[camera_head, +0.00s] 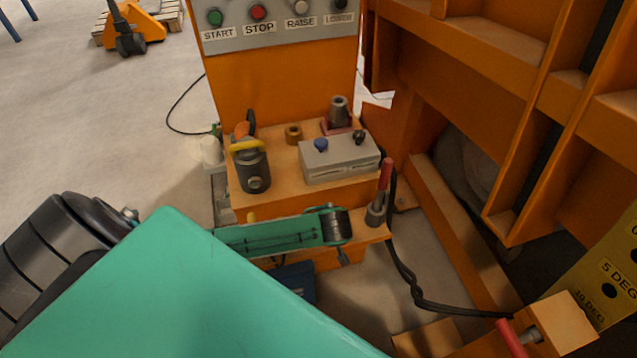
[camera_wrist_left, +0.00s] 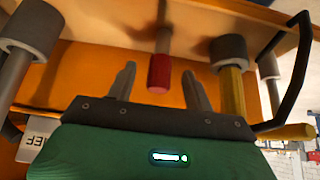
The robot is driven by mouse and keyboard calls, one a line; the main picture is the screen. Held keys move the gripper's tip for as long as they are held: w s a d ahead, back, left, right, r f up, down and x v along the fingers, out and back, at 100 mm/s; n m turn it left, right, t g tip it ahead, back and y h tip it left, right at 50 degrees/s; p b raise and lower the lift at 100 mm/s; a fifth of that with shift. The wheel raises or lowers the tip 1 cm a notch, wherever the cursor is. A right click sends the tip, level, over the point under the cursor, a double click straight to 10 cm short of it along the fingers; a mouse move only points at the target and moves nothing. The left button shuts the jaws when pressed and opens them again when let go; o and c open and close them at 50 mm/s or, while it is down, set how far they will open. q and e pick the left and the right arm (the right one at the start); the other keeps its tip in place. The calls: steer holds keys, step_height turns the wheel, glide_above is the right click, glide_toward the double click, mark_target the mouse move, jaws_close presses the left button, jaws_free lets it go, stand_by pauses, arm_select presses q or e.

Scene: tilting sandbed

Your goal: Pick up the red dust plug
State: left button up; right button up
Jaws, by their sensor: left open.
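The red dust plug (camera_wrist_left: 158,74) shows in the left wrist view as a short red cylinder on the end of a grey stem. It lies between the two grey fingers of my left gripper (camera_wrist_left: 159,72) in the picture. The fingers stand apart, and I cannot tell how far beyond the fingertips the plug is. In the head view my teal left arm (camera_head: 270,235) reaches across the front of the orange stand, and I cannot make out the plug or the fingertips there. My right gripper is not in view.
In the wrist view, a dark cylinder with a yellow handle (camera_wrist_left: 232,92), a black loop (camera_wrist_left: 302,75) and a grey cylinder (camera_wrist_left: 28,32) flank the plug. In the head view, a red-handled lever (camera_head: 386,174) and a grey box (camera_head: 340,158) stand on the orange stand (camera_head: 285,90).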

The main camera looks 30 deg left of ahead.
arm_select(q)
steer(key=x, duration=0.2)
steer(key=b+x, duration=0.1)
steer(key=x, duration=0.1)
steer(key=shift+w+a+f, duration=0.1)
steer(key=shift+w+a, duration=0.15)
steer(key=shift+a, duration=0.1)
steer(key=shift+a+f, duration=0.1)
steer(key=shift+f, duration=0.1)
steer(key=shift+w, duration=0.1)
steer(key=c, duration=1)
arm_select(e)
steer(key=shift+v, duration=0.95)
